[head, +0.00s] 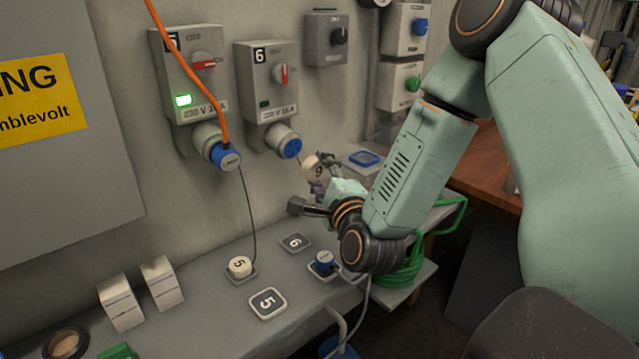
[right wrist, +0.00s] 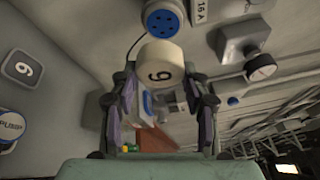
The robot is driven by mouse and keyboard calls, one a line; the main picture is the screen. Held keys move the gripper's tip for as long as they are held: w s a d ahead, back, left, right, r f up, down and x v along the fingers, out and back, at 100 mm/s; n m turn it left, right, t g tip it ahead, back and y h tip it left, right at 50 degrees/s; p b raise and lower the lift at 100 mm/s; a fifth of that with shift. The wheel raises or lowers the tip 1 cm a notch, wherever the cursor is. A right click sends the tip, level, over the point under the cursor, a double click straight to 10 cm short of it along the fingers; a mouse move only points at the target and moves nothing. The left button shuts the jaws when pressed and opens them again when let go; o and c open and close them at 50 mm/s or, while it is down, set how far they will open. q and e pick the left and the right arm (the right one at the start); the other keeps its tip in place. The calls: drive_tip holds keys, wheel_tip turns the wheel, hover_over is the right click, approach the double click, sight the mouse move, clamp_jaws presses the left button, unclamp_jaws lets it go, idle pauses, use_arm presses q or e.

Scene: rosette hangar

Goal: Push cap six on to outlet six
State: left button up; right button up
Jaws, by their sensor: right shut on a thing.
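Cap six (head: 311,167), a cream cap marked 6, is held in my right gripper (head: 322,176), which is shut on it. In the right wrist view the cap (right wrist: 160,66) sits between the two fingers of the gripper (right wrist: 161,84). Outlet six (head: 289,147) has a blue face with dark holes, under the grey box marked 6. The cap is just right of and below it in the head view. In the right wrist view the outlet (right wrist: 163,20) lies straight beyond the cap, with a small gap seen. My left gripper is not in view.
Outlet five (head: 210,139) holds a blue plug (head: 226,157) with an orange cable. Cap five (head: 240,266) stands on the bench (head: 205,290). A blue plug (head: 324,261) stands near the bench's front edge. A tile marked 6 (head: 296,242) lies bare. A thin cord runs by outlet six.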

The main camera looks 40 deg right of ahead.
drive_tip(key=shift+w+d+f+t, duration=0.1)
drive_tip(key=shift+d+f+t, duration=0.2)
drive_tip(key=shift+d, duration=0.4)
drive_tip(key=shift+a+r, duration=0.25)
drive_tip(key=shift+a, duration=0.25)
drive_tip(key=shift+x, duration=0.95)
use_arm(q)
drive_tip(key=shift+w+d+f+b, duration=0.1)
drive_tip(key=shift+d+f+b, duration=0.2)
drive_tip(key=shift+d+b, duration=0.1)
use_arm(e)
drive_tip(key=w, duration=0.4)
drive_tip(key=shift+a+r, duration=0.25)
drive_tip(key=shift+r, duration=0.05)
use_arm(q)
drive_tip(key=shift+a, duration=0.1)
use_arm(e)
drive_tip(key=shift+s+a, duration=0.1)
drive_tip(key=shift+a, duration=0.05)
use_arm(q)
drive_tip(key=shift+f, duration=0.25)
